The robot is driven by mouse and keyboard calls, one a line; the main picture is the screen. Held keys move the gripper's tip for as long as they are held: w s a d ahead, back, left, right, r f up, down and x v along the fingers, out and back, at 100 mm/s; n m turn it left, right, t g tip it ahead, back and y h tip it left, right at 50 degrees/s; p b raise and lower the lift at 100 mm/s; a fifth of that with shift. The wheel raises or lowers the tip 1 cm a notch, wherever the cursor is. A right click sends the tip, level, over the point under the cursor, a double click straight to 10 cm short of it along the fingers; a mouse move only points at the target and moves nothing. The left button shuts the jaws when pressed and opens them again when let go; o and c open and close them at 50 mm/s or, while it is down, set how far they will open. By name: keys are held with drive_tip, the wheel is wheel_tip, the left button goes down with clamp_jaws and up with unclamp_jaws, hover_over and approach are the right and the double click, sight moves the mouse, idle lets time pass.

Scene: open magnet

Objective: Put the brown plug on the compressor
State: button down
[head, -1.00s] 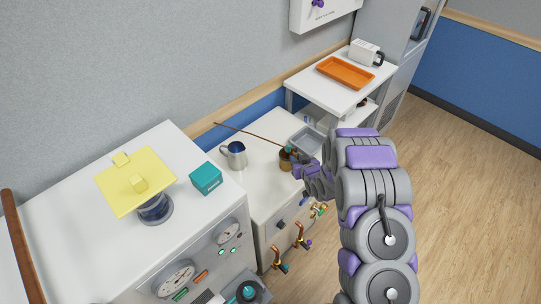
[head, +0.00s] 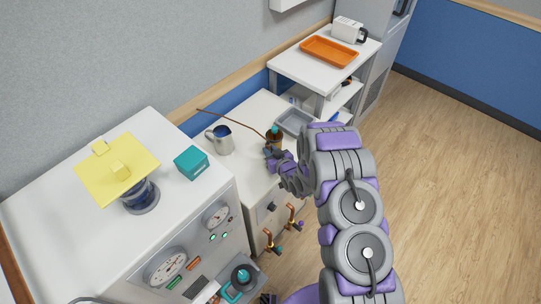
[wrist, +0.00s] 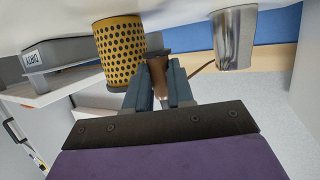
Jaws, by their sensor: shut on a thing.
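My gripper (head: 272,155) is over the low white cabinet, close in front of a brown-yellow cup (head: 275,143) with a teal thing in it. In the wrist view, my gripper (wrist: 160,85) is shut on a brown piece (wrist: 158,68), which looks like the brown plug. Beside it stands the perforated yellow cup (wrist: 118,52). A thin brown strand (head: 228,121) runs from near my gripper toward the wall; whether it joins the held piece is unclear. A white cabinet with gauges (head: 166,267), possibly the compressor, stands at the left.
A metal mug (head: 221,140) stands left of the cup. A grey tray (head: 294,122) lies beyond it. A teal box (head: 191,163) and a yellow plate (head: 117,170) above a blue cylinder are on the gauge cabinet. Copper taps (head: 268,240) stick out in front. Floor at right is clear.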

drive_tip(key=shift+f, duration=1.05)
drive_tip(key=shift+f, duration=0.15)
drive_tip(key=c, duration=1.3)
unclamp_jaws()
drive_tip(key=shift+o, duration=0.2)
